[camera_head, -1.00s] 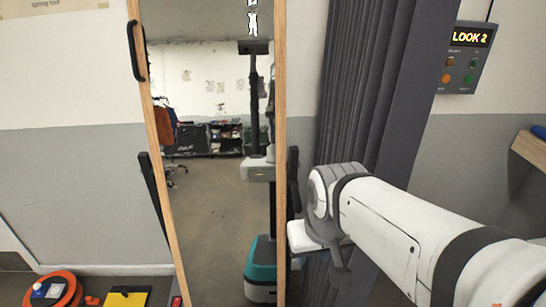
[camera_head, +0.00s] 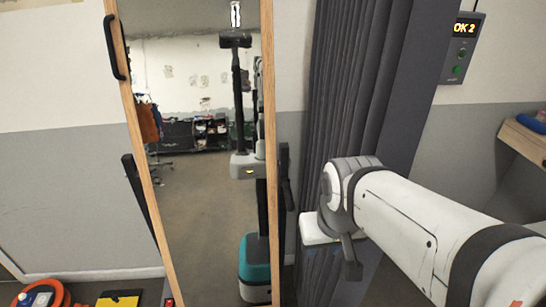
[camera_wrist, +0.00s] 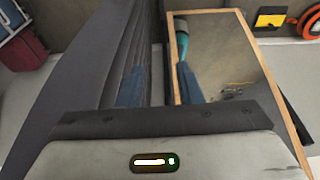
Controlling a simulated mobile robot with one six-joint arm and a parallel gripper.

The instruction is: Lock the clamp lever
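No clamp lever can be picked out for certain. A tall wood-framed mirror (camera_head: 202,215) leans slightly, with a black handle (camera_head: 115,46) at its upper left. Dark upright bars stand at its left side (camera_head: 142,190) and right side (camera_head: 285,190). The mirror also shows in the wrist view (camera_wrist: 228,70). My gripper hangs at the arm's end, right of the mirror and in front of the dark curtain; its fingers are mostly hidden in the head view. In the wrist view two bluish fingers of my gripper (camera_wrist: 160,90) stand apart with nothing seen held between them.
A dark pleated curtain (camera_head: 350,100) stands just right of the mirror. A control panel (camera_head: 462,50) hangs on the wall. A wooden shelf (camera_head: 525,142) juts out at right. An orange reel (camera_head: 45,290) and a yellow-black item (camera_head: 120,299) lie on the floor at left.

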